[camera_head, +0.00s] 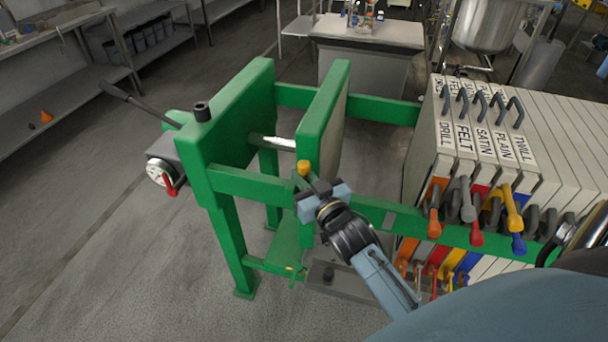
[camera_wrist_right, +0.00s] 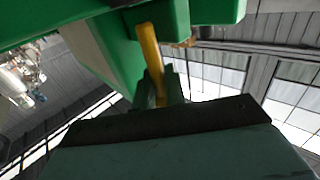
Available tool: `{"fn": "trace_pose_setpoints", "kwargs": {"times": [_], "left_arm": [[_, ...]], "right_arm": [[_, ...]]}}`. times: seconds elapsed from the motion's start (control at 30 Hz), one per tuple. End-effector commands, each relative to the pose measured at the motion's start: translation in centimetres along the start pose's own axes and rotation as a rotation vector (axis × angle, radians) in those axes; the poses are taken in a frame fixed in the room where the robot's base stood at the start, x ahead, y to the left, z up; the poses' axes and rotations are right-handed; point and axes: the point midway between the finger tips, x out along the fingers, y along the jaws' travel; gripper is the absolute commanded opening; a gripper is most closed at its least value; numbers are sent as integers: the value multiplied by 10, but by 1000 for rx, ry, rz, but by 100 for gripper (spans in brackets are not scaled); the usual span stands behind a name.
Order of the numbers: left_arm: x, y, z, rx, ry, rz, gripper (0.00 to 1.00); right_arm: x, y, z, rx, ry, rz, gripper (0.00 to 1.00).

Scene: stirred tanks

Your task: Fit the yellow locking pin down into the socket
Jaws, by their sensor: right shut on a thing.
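The yellow locking pin (camera_head: 304,168) shows at the front edge of the green moving plate (camera_head: 323,115), just above the front rail (camera_head: 250,186). In the right wrist view the pin (camera_wrist_right: 151,60) is a slim yellow bar against green metal. My right gripper (camera_head: 314,188) is shut on the pin, right at the rail. The pin's lower end and the socket are hidden by the gripper and the frame, so I cannot tell whether the pin is in the socket. My left gripper is not in view.
A row of labelled filter plates (camera_head: 500,140) with coloured handles (camera_head: 475,210) stands close on the right. The green end plate (camera_head: 230,115) carries a gauge (camera_head: 160,172) and a long black lever (camera_head: 140,105). The floor at the front left is clear.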

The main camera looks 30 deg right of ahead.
Motion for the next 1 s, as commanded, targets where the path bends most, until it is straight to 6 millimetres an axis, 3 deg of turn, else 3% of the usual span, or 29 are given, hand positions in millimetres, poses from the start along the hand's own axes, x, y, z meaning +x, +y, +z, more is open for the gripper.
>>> {"fn": "trace_pose_setpoints", "kwargs": {"times": [1.0], "left_arm": [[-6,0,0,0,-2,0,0]], "right_arm": [[0,0,-1,0,2,0,0]]}}
